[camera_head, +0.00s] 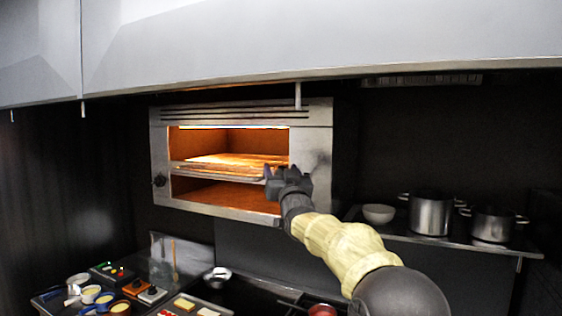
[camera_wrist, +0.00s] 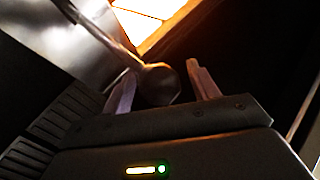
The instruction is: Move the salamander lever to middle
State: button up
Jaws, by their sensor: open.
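The salamander (camera_head: 180,114) is a steel wall oven with a glowing orange inside and a rack (camera_head: 215,172). My gripper (camera_head: 279,173) is at the right part of its opening, in front of it. In the wrist view, the salamander lever (camera_wrist: 105,38) is a metal rod ending in a dark round knob (camera_wrist: 159,84). The two fingers of my gripper (camera_wrist: 163,88) are apart, one on each side of the knob. I cannot tell whether either finger touches it. In the head view my gripper and arm hide the lever.
A steel hood (camera_head: 300,40) hangs above. A shelf at the right holds a white bowl (camera_head: 379,213) and two pots (camera_head: 430,215).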

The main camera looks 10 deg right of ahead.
jog(key=shift+w+r, duration=0.15)
jog(key=shift+w, duration=0.25)
jog(key=shift+c, duration=0.2)
